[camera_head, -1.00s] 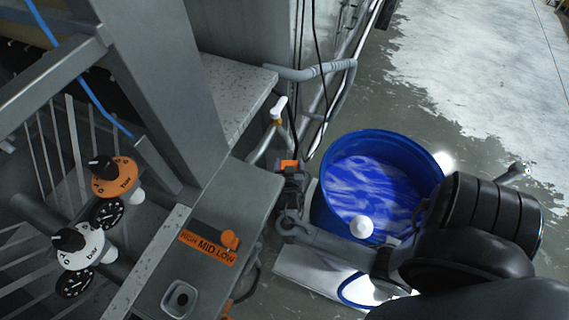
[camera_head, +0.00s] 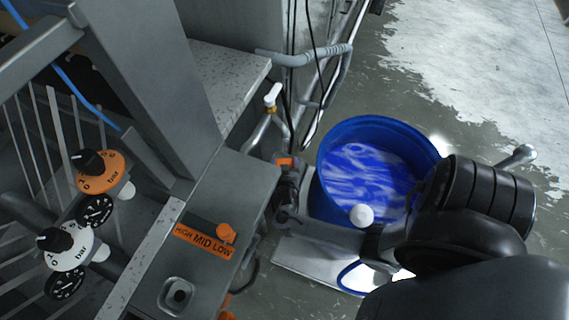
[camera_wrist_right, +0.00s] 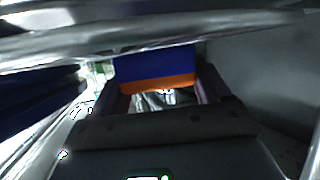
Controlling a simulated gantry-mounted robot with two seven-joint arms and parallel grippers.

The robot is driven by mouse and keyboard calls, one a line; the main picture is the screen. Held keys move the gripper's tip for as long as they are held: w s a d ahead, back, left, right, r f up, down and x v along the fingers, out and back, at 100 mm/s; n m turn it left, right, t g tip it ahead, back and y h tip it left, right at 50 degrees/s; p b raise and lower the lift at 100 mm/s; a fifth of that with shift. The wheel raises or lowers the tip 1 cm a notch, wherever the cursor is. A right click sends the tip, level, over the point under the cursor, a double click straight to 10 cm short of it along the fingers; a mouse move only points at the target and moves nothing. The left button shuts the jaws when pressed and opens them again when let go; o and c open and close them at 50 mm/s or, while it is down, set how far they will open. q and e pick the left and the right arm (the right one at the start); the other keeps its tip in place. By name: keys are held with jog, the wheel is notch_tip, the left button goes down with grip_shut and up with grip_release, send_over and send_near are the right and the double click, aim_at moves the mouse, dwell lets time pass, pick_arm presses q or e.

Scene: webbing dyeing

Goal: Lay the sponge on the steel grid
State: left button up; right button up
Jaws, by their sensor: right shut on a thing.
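My right gripper (camera_head: 287,178) reaches in from the lower right in the head view, between the grey machine's panel and the blue barrel. It is shut on the sponge, whose orange part (camera_head: 285,162) shows at its tip. In the right wrist view the sponge (camera_wrist_right: 156,68) is a blue block with an orange layer, held between the two dark fingers of the gripper (camera_wrist_right: 160,95). Thin metal bars (camera_head: 57,120) stand at the left of the head view; I cannot tell whether they are the steel grid. My left gripper is not in view.
The blue barrel (camera_head: 325,147) with blue and white liquid stands close right of my right gripper. A speckled ledge (camera_head: 222,75) and a pipe (camera_head: 305,58) lie beyond the gripper.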

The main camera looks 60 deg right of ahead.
jog(key=o, duration=1.1)
jog(key=shift+f, duration=0.1)
jog(key=shift+a+r, duration=0.1)
jog(key=shift+r, duration=0.1)
jog(key=shift+s+a+r, duration=0.15)
jog(key=shift+a+r, duration=0.05)
jog(key=shift+a, duration=0.1)
jog(key=p+v, duration=0.1)
jog(key=v, duration=1)
jog(key=shift+s+f, duration=0.1)
